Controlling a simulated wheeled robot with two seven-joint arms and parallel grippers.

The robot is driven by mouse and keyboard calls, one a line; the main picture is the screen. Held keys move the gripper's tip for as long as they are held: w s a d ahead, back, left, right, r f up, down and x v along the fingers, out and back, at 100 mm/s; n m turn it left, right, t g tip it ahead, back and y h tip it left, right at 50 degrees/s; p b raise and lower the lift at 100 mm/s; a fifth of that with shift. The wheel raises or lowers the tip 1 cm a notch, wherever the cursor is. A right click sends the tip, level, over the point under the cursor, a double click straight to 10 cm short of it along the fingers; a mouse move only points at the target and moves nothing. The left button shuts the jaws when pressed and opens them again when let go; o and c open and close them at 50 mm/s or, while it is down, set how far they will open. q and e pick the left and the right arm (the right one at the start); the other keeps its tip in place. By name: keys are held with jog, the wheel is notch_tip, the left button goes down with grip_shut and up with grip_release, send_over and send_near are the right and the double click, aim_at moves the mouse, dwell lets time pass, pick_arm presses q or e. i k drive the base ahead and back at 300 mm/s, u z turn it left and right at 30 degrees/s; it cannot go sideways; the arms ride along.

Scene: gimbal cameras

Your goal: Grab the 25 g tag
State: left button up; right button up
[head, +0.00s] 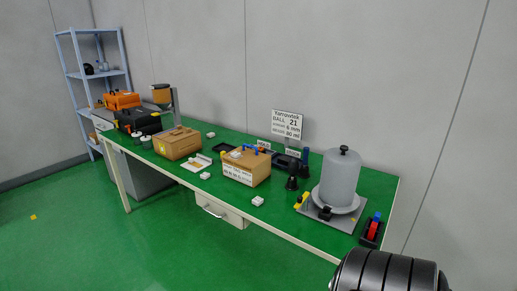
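No label reading 25 g is legible, so I cannot tell which object is the 25 g tag. Several small white blocks lie on the green table top (300,216): one near the back (211,135), one at the front edge by a white sheet (205,176), and one at the front edge right of the middle (257,201). Their markings are too small to read. Neither my left nor my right gripper shows in the head view.
Wooden boxes (178,142) (247,165), black and orange cases (138,121) (122,100), and a grey domed cylinder (340,178) on a plate crowd the table. A sign (288,125) stands at the back.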

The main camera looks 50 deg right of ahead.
aim_at(235, 154)
jog(key=z, duration=1)
jog(key=i, duration=1.3)
jog(key=z, duration=1.25)
